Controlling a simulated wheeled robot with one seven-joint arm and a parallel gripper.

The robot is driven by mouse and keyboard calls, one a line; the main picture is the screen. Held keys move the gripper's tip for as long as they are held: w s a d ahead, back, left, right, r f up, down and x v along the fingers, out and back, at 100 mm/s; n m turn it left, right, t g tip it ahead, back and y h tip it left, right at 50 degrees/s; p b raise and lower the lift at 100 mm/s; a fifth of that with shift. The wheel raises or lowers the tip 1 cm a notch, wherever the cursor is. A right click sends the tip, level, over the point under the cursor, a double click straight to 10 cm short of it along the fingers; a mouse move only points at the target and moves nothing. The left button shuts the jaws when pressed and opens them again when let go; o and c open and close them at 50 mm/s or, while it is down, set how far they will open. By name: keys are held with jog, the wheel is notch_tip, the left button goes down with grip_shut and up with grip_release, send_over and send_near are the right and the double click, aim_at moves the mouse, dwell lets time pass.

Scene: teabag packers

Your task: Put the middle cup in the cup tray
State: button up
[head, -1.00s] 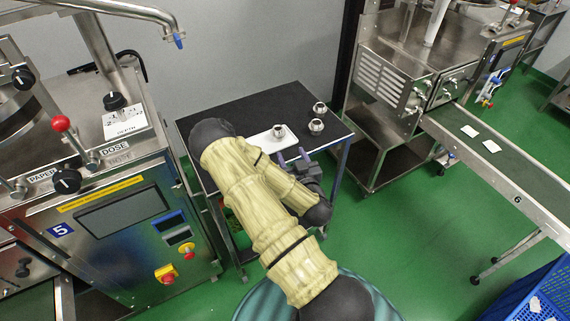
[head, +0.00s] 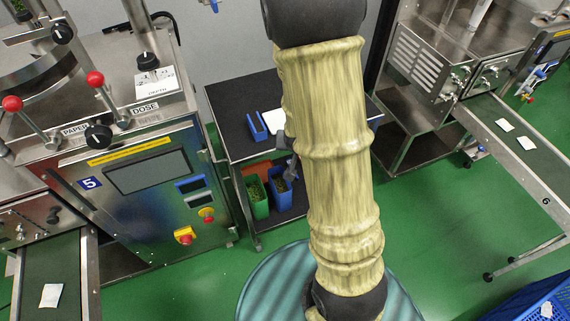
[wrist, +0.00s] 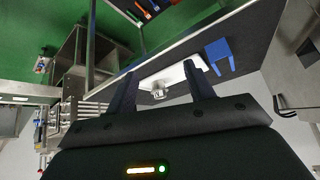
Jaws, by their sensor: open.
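In the wrist view, the white cup tray (wrist: 181,74) lies on the dark tabletop. One metal cup (wrist: 160,91) is at the tray, seen between the two fingers of my gripper (wrist: 160,72). My gripper is open and holds nothing; the cup is beyond it. I cannot tell whether this is the middle cup. The other cups are not visible now. In the head view my arm covers most of the table, with only the left end of the tray (head: 273,122) showing.
A blue holder (head: 256,127) stands on the black table (head: 232,103), left of the tray. Green (head: 257,202) and blue (head: 281,194) bins are on the lower shelf. Machines flank the table, with a conveyor (head: 510,140) at right.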

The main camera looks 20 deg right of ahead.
jog(key=s+a+r+n+g+y, duration=0.2)
jog(key=s+a+r+n+g, duration=0.2)
jog(key=s+a+r, duration=0.3)
jog(key=s+r, duration=0.1)
jog(key=s, duration=0.3)
jog(key=shift+a+n, duration=0.3)
jog(key=shift+n, duration=0.1)
jog(key=shift+d+f, duration=0.1)
